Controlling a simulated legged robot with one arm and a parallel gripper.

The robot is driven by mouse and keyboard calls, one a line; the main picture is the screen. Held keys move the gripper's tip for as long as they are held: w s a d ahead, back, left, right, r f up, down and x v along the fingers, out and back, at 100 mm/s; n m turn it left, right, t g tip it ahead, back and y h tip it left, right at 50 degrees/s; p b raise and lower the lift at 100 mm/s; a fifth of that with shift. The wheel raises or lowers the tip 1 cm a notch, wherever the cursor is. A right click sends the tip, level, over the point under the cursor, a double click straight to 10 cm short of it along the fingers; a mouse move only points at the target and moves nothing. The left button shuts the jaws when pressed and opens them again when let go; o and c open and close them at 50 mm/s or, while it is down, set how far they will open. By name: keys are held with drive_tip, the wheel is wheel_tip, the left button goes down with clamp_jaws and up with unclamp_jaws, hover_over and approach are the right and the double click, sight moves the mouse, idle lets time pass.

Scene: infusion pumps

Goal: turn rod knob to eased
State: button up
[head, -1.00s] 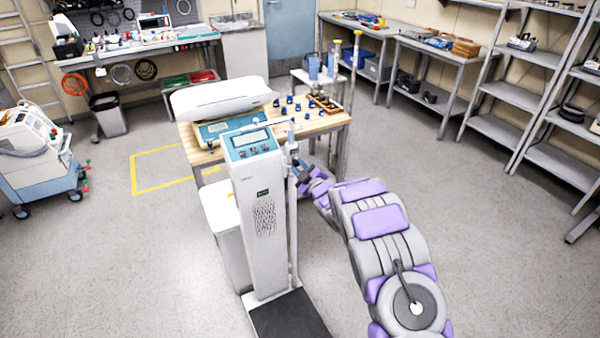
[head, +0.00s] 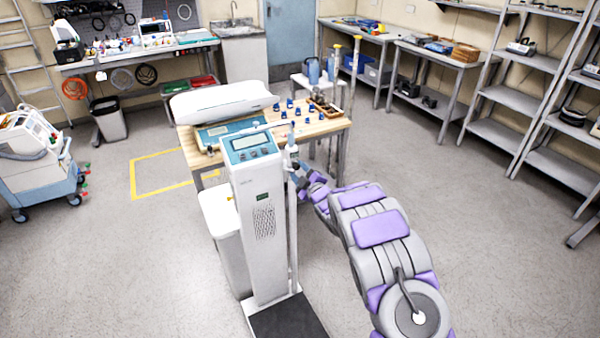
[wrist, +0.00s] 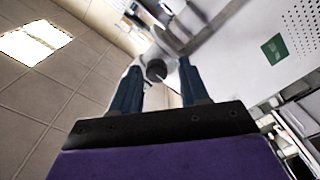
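The scale column (head: 262,215) stands upright with a teal display head. The thin height rod (head: 293,235) runs up its right side. In the wrist view a dark round knob (wrist: 156,70) sits on the pale rod assembly. My gripper (wrist: 158,68) has its two blue fingers apart, one on each side of the knob; I cannot tell whether they touch it.
A wooden table (head: 325,127) behind the column holds a baby scale (head: 222,100) and several small blue parts. The scale's dark platform (head: 288,318) is at the column's foot. Open floor lies left and right. A blue-white cart (head: 40,165) stands far left.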

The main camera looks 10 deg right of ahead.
drive_tip(key=shift+o, duration=0.6)
drive_tip(key=shift+r, duration=0.1)
drive_tip(key=p+v, duration=0.3)
drive_tip(key=v, duration=1.4)
drive_tip(key=shift+s+p, duration=0.15)
drive_tip(key=shift+p, duration=0.15)
drive_tip(key=shift+d, duration=0.1)
